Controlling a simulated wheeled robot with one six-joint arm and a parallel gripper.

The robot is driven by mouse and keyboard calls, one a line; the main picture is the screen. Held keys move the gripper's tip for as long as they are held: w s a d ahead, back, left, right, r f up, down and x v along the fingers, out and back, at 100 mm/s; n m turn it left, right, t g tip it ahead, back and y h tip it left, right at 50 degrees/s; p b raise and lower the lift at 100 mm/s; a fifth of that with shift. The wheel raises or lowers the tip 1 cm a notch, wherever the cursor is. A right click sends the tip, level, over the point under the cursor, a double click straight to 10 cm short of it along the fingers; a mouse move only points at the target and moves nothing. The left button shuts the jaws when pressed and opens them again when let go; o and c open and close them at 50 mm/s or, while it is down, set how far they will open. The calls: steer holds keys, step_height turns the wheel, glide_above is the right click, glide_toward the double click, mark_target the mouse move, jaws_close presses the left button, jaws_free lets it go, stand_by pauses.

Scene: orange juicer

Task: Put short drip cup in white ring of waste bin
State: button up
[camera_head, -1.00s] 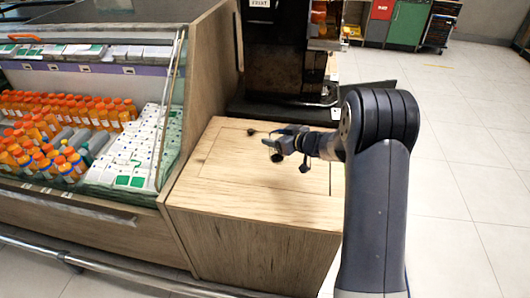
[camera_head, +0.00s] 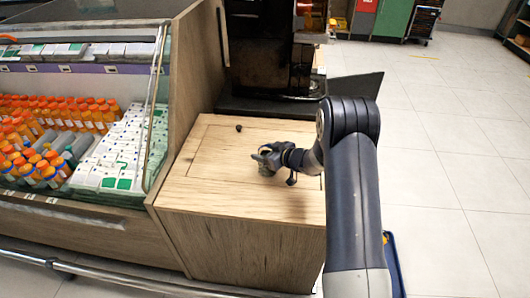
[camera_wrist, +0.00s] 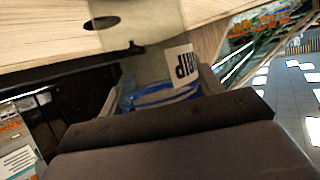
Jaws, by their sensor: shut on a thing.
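My gripper (camera_head: 259,160) is above the wooden cabinet top in the head view. In the wrist view it is shut on a greyish cup (camera_wrist: 160,65), which carries a white label with partly visible letters, apparently "DRIP" seen reversed or upside down. Blue bands show at the cup between the fingers. The cup is very small and hard to make out in the head view. The waste bin and its white ring cannot be identified in either view.
A refrigerated case of orange bottles (camera_head: 70,115) is at left. Open tiled floor (camera_head: 450,190) lies at right.

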steer(key=shift+f, duration=0.2)
steer(key=o, duration=1)
steer(key=shift+r, duration=0.1)
